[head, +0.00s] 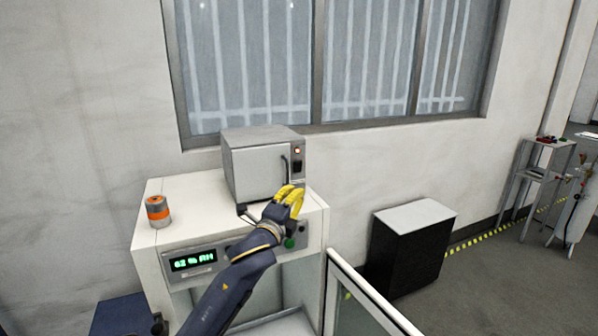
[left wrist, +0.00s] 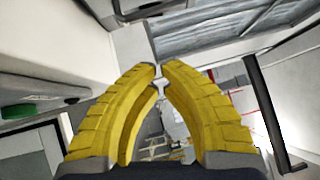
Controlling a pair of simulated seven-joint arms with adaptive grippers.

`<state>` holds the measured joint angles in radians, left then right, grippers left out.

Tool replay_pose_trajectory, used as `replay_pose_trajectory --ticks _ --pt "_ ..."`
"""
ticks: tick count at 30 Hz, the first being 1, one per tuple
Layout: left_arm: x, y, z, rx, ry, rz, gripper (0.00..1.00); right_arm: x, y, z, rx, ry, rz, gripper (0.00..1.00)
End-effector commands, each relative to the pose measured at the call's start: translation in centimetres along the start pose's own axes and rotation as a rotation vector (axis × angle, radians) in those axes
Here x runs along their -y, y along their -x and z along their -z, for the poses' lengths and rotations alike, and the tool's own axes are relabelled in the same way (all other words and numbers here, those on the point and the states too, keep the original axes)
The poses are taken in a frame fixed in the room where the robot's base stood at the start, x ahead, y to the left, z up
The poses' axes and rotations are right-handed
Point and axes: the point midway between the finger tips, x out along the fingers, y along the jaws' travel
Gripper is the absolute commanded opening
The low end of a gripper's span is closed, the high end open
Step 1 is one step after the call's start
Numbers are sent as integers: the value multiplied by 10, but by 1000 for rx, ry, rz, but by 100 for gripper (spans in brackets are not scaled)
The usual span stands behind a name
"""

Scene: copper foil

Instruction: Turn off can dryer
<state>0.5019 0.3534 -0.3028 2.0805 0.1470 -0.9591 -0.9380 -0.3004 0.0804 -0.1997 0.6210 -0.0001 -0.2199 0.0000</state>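The can dryer seems to be the grey box (head: 262,165) with a door and dark handle (head: 285,166), on top of a white cabinet (head: 185,200). A lit red indicator (head: 297,151) and a black switch (head: 297,168) sit on its right front strip. My left gripper (head: 296,190), with yellow fingers, is in front of the box's lower right corner, below the switch. In the left wrist view its fingertips (left wrist: 159,70) nearly meet with nothing between them. A dark handle (left wrist: 268,115) shows right of the fingers. My right gripper is not in view.
The cabinet front has a green display (head: 193,260) and a green button (head: 289,243), partly beside my wrist. An orange and grey can (head: 158,211) stands on the cabinet's left. An open glass door (head: 365,300) juts out at right. A black box (head: 408,250) stands beyond it.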

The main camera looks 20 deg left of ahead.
Motion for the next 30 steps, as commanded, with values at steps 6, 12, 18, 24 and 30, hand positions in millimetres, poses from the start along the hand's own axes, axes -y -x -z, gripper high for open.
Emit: replay_pose_trajectory --ticks 6,12,18,24,30 --pt "1 -4 -1 1 0 1 0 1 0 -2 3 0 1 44" --pt "1 -28 0 1 2 1 0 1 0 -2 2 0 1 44" --pt "1 -64 -1 2 2 1 0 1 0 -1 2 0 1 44" --pt "1 -98 -1 2 1 1 0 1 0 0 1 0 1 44" --pt "1 -116 -17 3 -2 0 0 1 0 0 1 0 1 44"
